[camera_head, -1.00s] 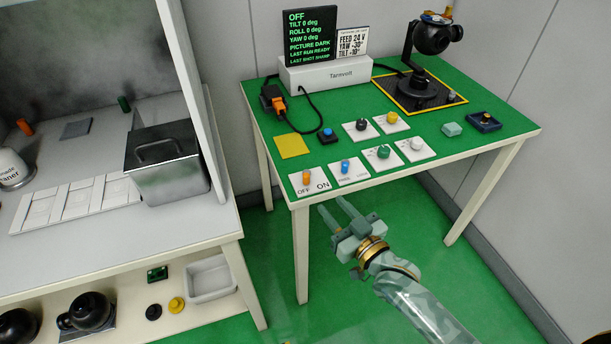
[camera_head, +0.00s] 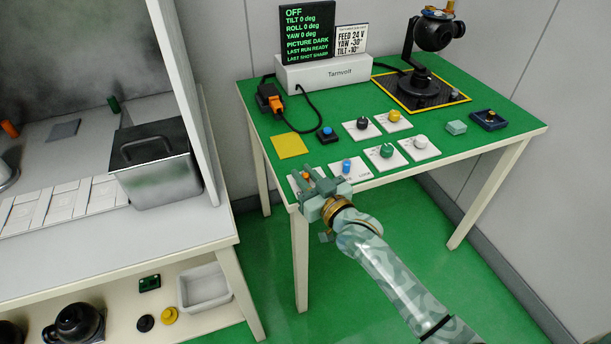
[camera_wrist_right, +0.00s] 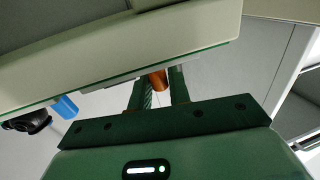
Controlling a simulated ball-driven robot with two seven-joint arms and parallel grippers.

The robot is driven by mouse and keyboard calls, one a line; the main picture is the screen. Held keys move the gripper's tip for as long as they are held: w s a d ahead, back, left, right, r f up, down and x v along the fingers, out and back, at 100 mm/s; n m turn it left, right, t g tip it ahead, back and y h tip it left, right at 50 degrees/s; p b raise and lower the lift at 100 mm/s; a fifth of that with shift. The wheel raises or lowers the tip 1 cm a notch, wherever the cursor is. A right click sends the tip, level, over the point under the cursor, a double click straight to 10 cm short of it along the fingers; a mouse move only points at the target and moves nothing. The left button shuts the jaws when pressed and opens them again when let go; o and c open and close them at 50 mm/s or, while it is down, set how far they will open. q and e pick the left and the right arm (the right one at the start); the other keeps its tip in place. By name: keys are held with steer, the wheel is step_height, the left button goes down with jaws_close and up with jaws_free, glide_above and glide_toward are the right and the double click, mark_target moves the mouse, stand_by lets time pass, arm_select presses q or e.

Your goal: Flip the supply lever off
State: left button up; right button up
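The supply lever is a small orange lever (camera_head: 306,175) on a white plate at the near left corner of the green table (camera_head: 232,158). The gripper covers most of this plate and its OFF and ON lettering. My right gripper (camera_head: 309,178) is at this corner, its fingers apart. In the right wrist view the orange lever (camera_wrist_right: 157,80) shows between the two fingers (camera_wrist_right: 158,92); I cannot tell whether either touches it. The lever's tilt is unclear. The display (camera_head: 307,34) reads OFF at the top and PICTURE DARK. My left gripper is not in view.
A blue lever (camera_head: 346,166) stands just right of the gripper. Knobs in green (camera_head: 386,151), white (camera_head: 420,142), black (camera_head: 362,123) and yellow (camera_head: 394,115) lie beyond. A gimbal camera (camera_head: 432,36) stands at the back right. A second bench with a metal box (camera_head: 155,178) is left.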

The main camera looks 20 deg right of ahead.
jaws_close()
steer(key=shift+a+r+m+h+p, duration=0.25)
steer(key=shift+m+h+p, duration=0.45)
steer(key=shift+p, duration=0.4)
steer(key=shift+w+f+t+h+p, duration=0.15)
steer(key=shift+t+h+p, duration=0.15)
steer(key=shift+h, duration=0.4)
steer(key=shift+f, duration=0.1)
steer(key=shift+o, duration=2.4)
jaws_free()
